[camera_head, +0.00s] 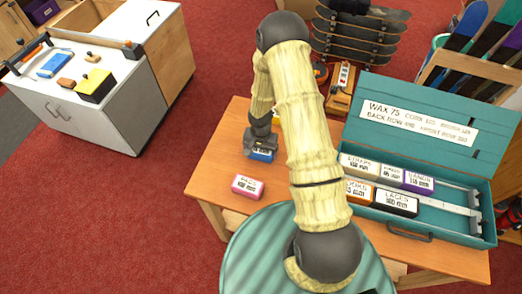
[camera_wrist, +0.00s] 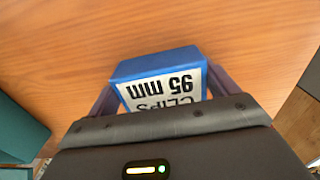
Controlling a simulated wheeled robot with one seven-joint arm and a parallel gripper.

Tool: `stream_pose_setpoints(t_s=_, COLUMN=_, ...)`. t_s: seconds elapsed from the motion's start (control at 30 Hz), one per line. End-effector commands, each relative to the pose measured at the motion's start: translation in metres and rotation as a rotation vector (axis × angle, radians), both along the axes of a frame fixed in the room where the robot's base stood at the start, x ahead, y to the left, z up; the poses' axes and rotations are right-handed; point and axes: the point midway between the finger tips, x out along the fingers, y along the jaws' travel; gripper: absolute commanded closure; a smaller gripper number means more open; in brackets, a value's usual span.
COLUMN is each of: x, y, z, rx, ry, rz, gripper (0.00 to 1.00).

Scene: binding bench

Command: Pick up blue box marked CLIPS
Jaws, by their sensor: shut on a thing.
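The blue box marked CLIPS 95 mm (camera_wrist: 158,66) is between the fingers of my gripper (camera_wrist: 162,90) in the wrist view. Its label is upside down there, and the near part is hidden by the gripper body. The fingers touch it on both sides, so the gripper is shut on it. In the head view the blue box (camera_head: 262,156) shows under my gripper (camera_head: 263,146), over the left part of the wooden table (camera_head: 215,170). I cannot tell whether its underside touches the table.
A pink box (camera_head: 248,187) lies on the table, left of my arm. An open teal case (camera_head: 455,205) at the right holds several labelled boxes, with free room at its right. Behind stands an orange-brown wooden item (camera_head: 340,90). A white cabinet (camera_head: 110,110) stands apart at left.

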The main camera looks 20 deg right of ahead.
Motion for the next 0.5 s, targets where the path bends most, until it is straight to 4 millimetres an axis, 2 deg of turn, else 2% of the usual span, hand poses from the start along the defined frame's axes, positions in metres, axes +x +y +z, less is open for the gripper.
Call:
stream_pose_setpoints(t_s=0.27, x=0.001, y=0.000, z=0.011, rx=0.001, ry=-0.004, rz=-0.001, gripper=0.40)
stream_pose_setpoints(t_s=0.5, x=0.002, y=0.000, z=0.045, rx=0.000, ry=-0.006, rz=-0.002, gripper=0.40)
